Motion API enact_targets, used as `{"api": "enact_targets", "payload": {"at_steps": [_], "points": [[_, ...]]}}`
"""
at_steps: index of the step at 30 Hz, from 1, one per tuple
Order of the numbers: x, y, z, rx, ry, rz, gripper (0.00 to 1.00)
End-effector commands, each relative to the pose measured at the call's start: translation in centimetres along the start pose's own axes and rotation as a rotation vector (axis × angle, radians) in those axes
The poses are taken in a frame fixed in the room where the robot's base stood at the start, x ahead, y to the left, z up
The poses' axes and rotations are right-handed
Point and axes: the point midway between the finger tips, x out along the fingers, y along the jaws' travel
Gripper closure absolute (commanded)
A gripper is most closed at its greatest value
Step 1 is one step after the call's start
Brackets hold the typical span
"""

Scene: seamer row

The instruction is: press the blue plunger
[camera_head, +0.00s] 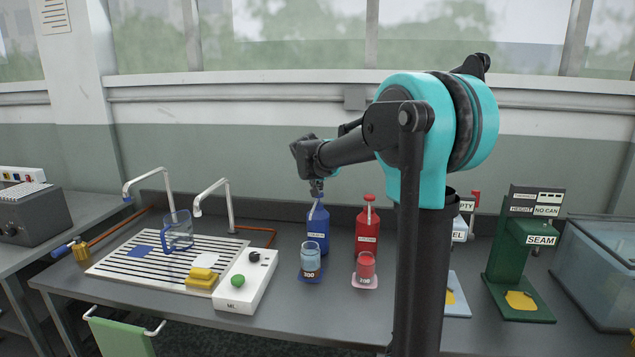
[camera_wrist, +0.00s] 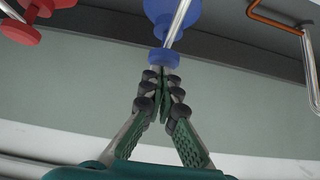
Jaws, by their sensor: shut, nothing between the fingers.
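The blue pump bottle (camera_head: 318,230) stands upright on the counter, behind a jar of pale blue liquid. Its plunger shows in the wrist view as a round blue cap (camera_wrist: 164,58) on a pale metal stem, with the blue bottle body (camera_wrist: 160,10) beyond. My gripper (camera_head: 317,186) points down directly above the bottle. Its fingers (camera_wrist: 162,76) are closed together, with nothing between them. The fingertips are at the blue cap and overlap its edge in the wrist view; I cannot tell whether they touch. In the head view the gripper mostly hides the cap.
A red pump bottle (camera_head: 367,236) stands just right of the blue one. The jar of blue liquid (camera_head: 310,262) and a red jar (camera_head: 365,268) stand in front. A white button box (camera_head: 246,281) and drain rack are left; a green seamer (camera_head: 519,262) is right.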

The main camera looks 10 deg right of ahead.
Motion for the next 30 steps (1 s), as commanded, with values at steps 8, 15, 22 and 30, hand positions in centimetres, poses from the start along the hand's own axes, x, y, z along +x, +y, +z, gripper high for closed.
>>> {"api": "enact_targets", "payload": {"at_steps": [8, 15, 22, 30], "points": [[0.0, 0.0, 0.1, 0.000, 0.000, 0.000, 1.00], [1.2, 0.0, 1.2, 0.000, -0.001, -0.001, 1.00], [1.8, 0.0, 1.8, 0.000, -0.002, -0.001, 1.00], [1.5, 0.1, 1.4, 0.001, -0.003, 0.000, 1.00]]}}
